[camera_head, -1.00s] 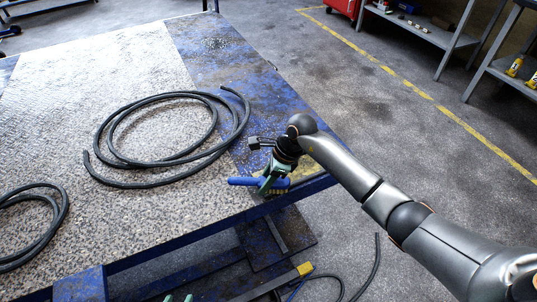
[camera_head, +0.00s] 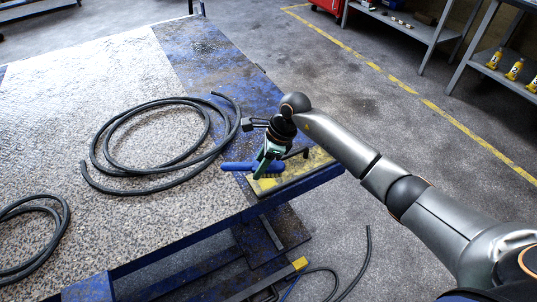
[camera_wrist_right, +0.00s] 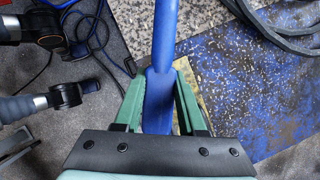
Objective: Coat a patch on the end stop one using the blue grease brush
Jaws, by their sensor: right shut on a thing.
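The blue grease brush (camera_head: 236,166) is held in my right gripper (camera_head: 264,166), whose green fingers are closed around it. In the right wrist view the blue handle (camera_wrist_right: 164,40) runs up between the green fingers (camera_wrist_right: 160,85). The brush is over the table's near right corner, above a worn yellow plate (camera_head: 305,174). I cannot tell whether it touches the plate. A dark bar with a yellow end (camera_head: 300,264) shows below the table edge. I cannot tell which of these yellow parts is end stop one. My left gripper is out of sight.
A coiled black hose (camera_head: 100,150) lies on the table beside the brush, and another coil (camera_head: 62,215) lies at the left. A small dark part (camera_head: 300,153) stands by the yellow plate. Shelves with yellow bottles (camera_head: 514,70) stand far right.

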